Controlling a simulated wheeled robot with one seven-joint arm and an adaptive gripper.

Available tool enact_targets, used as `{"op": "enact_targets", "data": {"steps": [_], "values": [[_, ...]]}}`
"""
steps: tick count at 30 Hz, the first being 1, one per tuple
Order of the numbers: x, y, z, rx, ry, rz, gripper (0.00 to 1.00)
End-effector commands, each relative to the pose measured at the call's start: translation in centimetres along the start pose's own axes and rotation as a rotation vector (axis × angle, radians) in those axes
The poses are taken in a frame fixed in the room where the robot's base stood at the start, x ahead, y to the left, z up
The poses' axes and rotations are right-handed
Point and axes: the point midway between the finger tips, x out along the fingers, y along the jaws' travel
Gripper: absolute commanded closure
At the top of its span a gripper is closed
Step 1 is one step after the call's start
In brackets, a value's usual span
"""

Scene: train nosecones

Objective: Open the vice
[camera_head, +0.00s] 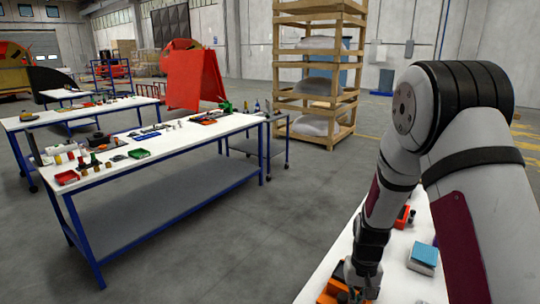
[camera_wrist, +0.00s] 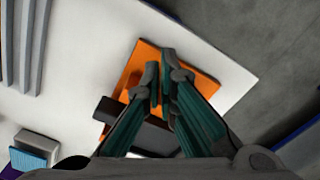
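The vice (camera_wrist: 205,84) appears to be the orange piece with dark grey blocks on the white table top, below my gripper in the wrist view. Its orange part also shows at the bottom of the head view (camera_head: 331,291). My gripper (camera_wrist: 161,72) points down over it, its two teal-lined fingers close together at the tips. I cannot tell whether the tips touch the vice or hold a part of it. The fingers cover the middle of the vice, and its handle is not clearly visible.
A box with a blue top (camera_head: 423,255) and a red bin (camera_head: 402,217) stand on the same white table (camera_head: 399,283). Grey bars (camera_wrist: 27,45) lie at the left in the wrist view. A long workbench (camera_head: 165,150) with parts stands left, with open floor between.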

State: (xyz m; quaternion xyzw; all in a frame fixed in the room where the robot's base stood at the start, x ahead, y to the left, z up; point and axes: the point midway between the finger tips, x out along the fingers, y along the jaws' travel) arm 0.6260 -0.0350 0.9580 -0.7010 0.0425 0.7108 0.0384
Motion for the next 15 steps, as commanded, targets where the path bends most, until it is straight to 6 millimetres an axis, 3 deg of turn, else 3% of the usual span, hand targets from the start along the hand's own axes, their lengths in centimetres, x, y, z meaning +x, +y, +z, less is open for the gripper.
{"op": "enact_targets", "data": {"steps": [9, 15], "values": [[-3.9, -0.6, -0.1, -0.007, 0.012, -0.006, 1.0], [-4.6, -0.6, -0.2, -0.008, 0.011, -0.006, 1.0]]}}
